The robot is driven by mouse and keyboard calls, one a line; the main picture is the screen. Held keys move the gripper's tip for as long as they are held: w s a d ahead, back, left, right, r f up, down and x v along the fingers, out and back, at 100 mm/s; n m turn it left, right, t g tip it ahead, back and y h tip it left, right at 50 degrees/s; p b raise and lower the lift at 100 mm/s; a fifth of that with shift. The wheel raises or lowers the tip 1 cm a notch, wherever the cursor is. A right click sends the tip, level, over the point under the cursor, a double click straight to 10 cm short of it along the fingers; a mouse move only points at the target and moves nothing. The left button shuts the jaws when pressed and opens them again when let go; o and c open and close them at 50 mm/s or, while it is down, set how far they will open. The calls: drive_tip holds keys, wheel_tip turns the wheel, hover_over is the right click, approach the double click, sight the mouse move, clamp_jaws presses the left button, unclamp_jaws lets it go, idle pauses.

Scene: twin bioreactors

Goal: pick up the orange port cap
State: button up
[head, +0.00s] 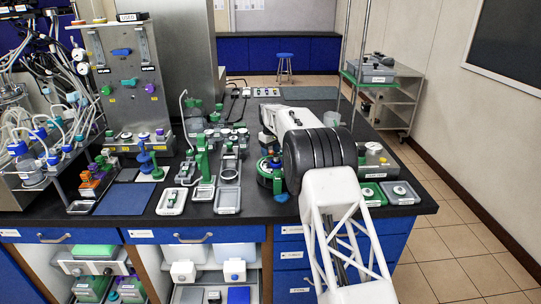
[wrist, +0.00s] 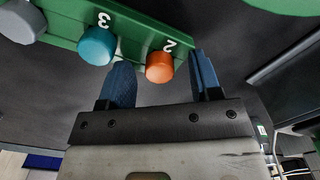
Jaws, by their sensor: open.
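The orange port cap (wrist: 160,67) shows in the wrist view, seated on a green rack (wrist: 150,28) beside the white number 2. My gripper (wrist: 163,78) is open, with its two blue fingers apart. The left finger lies to the left of the orange cap and the right finger to its right, near the end of the rack. The cap appears between the fingertips; I cannot tell whether either finger touches it. In the head view my arm hides the gripper and the orange cap.
A teal cap (wrist: 97,46) sits left of the orange one, close to the left finger, by the number 3. A grey cap (wrist: 22,20) is farther left. In the head view, small trays (head: 228,208) and a blue mat (head: 127,199) lie on the black bench.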

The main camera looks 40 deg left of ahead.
sight(271, 152)
drive_tip(key=c, duration=1)
drive_tip(key=shift+r, duration=0.1)
wheel_tip(271, 152, up, 10)
idle(0.4)
idle(0.5)
